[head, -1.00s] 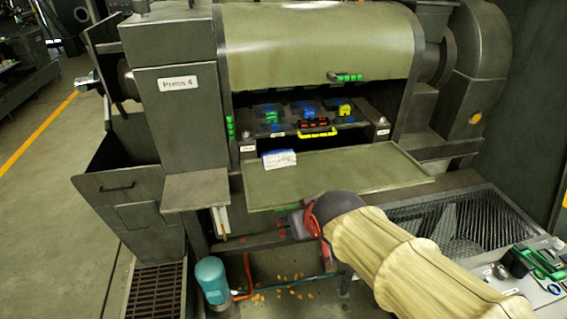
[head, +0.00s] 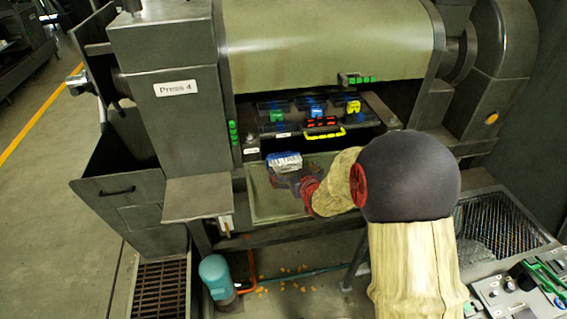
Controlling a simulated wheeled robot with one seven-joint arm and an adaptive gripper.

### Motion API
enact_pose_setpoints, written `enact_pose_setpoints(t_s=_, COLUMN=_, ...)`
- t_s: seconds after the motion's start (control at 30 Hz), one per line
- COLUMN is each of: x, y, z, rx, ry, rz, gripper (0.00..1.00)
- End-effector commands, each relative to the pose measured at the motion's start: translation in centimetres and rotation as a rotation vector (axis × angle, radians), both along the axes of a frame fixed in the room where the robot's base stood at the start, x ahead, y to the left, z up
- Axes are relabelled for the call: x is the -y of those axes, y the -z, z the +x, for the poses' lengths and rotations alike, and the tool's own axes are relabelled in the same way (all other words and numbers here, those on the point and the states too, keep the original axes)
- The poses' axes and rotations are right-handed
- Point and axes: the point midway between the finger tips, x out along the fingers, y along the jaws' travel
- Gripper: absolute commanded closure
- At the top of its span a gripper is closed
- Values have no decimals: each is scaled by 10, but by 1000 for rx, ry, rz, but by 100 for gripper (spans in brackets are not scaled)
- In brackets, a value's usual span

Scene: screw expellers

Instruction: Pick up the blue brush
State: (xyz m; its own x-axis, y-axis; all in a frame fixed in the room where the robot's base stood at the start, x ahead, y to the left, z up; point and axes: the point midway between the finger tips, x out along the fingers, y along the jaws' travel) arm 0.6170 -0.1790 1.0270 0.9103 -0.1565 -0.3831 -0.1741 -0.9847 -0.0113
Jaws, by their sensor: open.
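The blue brush (head: 285,157), with a blue top and pale bristles, is at the left of the fold-down panel (head: 262,205) of Press 4, below the open compartment. My gripper (head: 284,177) is open, right at the near side of the brush. My wrist and forearm reach in from the lower right and cover the right part of the panel. The fingers are small and dark here, and I cannot tell whether they touch the brush or stand around it.
Above the brush, the open compartment holds a tray (head: 270,129) with green, blue, yellow and red pieces. A yellow handle (head: 325,134) sticks out in front. A grey side shelf (head: 197,199) stands at the left. A teal motor (head: 215,275) is on the floor below.

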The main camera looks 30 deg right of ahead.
Motion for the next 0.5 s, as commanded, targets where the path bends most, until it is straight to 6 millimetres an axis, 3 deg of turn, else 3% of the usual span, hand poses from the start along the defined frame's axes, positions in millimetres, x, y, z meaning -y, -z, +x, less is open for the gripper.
enact_pose_setpoints(t_s=0.3, x=4, y=11, z=41, rx=-2, ry=0, rz=0, gripper=0)
enact_pose_setpoints(t_s=0.5, x=5, y=12, z=49, rx=0, ry=0, rz=0, gripper=0)
